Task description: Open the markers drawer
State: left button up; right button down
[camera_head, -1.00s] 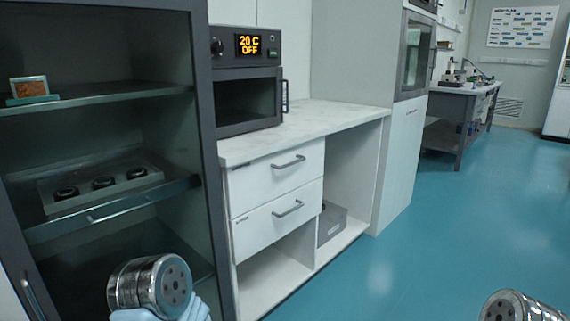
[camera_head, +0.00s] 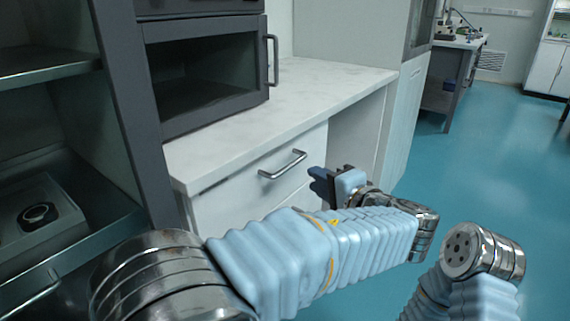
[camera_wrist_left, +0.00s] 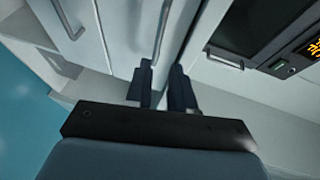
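The upper white drawer (camera_head: 240,200) sits under the counter and is shut, with a silver bar handle (camera_head: 283,165). The lower drawer is hidden behind my left arm in the head view; its handle (camera_wrist_left: 68,22) shows in the left wrist view. No drawer label is readable, so I cannot tell which is the markers drawer. My left gripper (camera_head: 322,182) is just right of the upper handle, apart from it. In the left wrist view its two fingers (camera_wrist_left: 162,82) are parted and empty, pointing towards the upper handle (camera_wrist_left: 162,32). My right gripper is out of view.
A dark oven (camera_head: 210,80) with a handle stands on the white countertop (camera_head: 270,110), directly above the drawers. An open dark cabinet (camera_head: 130,120) is at the left. The blue floor (camera_head: 510,180) at the right is clear.

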aim_at(291, 167)
pick_arm(q)
jog(key=x, duration=0.6)
jog(key=p+x, duration=0.1)
jog(key=x, duration=0.5)
jog(key=shift+s+f, duration=0.1)
jog(key=shift+f, duration=0.15)
grip_shut()
